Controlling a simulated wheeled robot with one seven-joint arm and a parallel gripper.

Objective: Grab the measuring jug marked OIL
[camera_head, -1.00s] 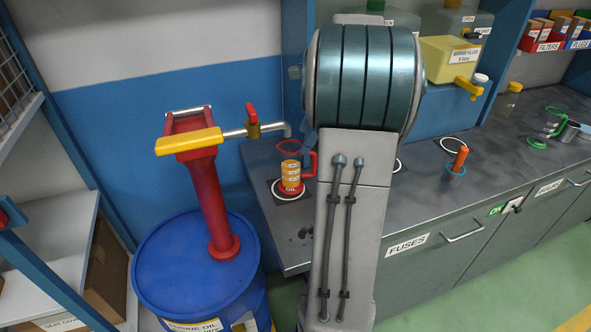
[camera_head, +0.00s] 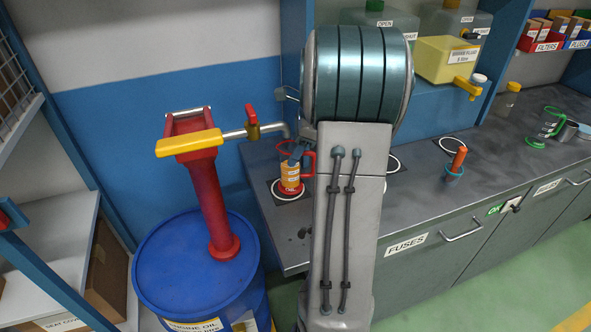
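The measuring jug (camera_head: 289,178) stands upright on the bench at centre left, below the pump's spout. It is clear with a red base and a red handle on its right, and holds amber liquid. In the earlier frame its base reads OIL. Part of my gripper (camera_head: 298,153) shows as a small blue-grey piece in front of the jug's upper part. My arm hides the rest of the gripper, so I cannot tell whether its fingers are open or touch the jug.
A blue engine oil drum (camera_head: 190,262) with a red hand pump (camera_head: 207,195) stands left of the bench. A yellow container (camera_head: 447,60) sits behind.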

